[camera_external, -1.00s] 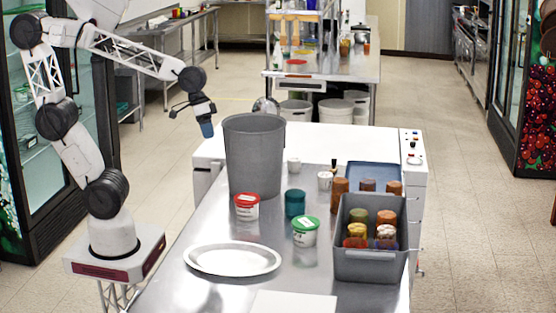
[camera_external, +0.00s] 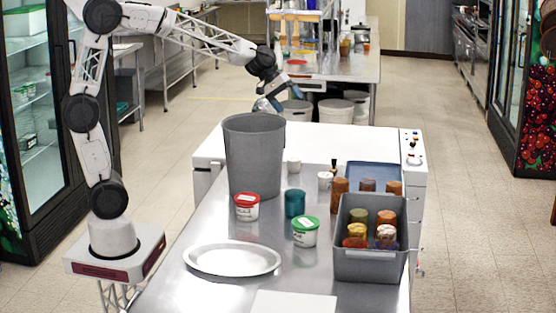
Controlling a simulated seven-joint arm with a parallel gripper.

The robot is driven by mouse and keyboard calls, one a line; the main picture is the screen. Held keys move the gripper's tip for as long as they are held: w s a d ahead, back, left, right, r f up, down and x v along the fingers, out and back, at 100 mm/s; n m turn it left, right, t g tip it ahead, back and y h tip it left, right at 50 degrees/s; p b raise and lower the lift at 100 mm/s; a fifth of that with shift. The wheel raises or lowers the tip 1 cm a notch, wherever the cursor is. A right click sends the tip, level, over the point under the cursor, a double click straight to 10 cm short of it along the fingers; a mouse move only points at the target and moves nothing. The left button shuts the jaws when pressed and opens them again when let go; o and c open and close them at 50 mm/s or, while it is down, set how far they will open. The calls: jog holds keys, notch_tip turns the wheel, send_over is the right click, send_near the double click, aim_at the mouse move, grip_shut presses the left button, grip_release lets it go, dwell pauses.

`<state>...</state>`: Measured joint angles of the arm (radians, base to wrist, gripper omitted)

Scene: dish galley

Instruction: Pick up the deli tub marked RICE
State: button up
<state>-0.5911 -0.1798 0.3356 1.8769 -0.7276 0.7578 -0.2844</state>
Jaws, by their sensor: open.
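Two white deli tubs with labels stand on the steel counter, one with a red lid (camera_external: 246,208) and one with a green lid (camera_external: 305,233). The lettering is too small to read, so I cannot tell which is marked RICE. Smaller white tubs, one near the bin (camera_external: 293,165) and one farther right (camera_external: 325,180), stand toward the back. My gripper (camera_external: 270,103) is open, high above and behind the grey bin, well away from the tubs. Its fingers are small and partly unclear.
A teal cup (camera_external: 295,204) is between the tubs. A white oval plate (camera_external: 232,259) lies in front.

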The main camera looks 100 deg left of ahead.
jog(key=w+a+f+n, duration=0.1)
jog(key=a+f+n, duration=0.1)
jog(key=a, duration=0.4)
jog(key=n+h, duration=0.4)
jog(key=n, duration=0.2)
send_over(294, 158)
jog(key=s, duration=0.2)
notch_tip(294, 158, down, 13)
jog(key=s+a+f+n+t, duration=0.1)
jog(key=f, duration=0.2)
jog(key=s+a+f+n+t+h, duration=0.1)
jog(key=f+n, duration=0.1)
jog(key=f, duration=0.1)
jog(key=s+a+f+n+h, duration=0.1)
jog(key=f, duration=0.2)
jog(key=shift+s+a+f+n+t, duration=0.1)
jog(key=shift+a+f+n+t, duration=0.05)
jog(key=shift+a+n+t, duration=0.2)
jog(key=shift+s+a+f+n+t, duration=0.25)
jog(key=shift+f+n+t, duration=0.1)
jog(key=shift+f, duration=0.1)
jog(key=shift+d, duration=0.1)
jog(key=shift+x, duration=1.25)
jog(key=shift+w+d, duration=0.1)
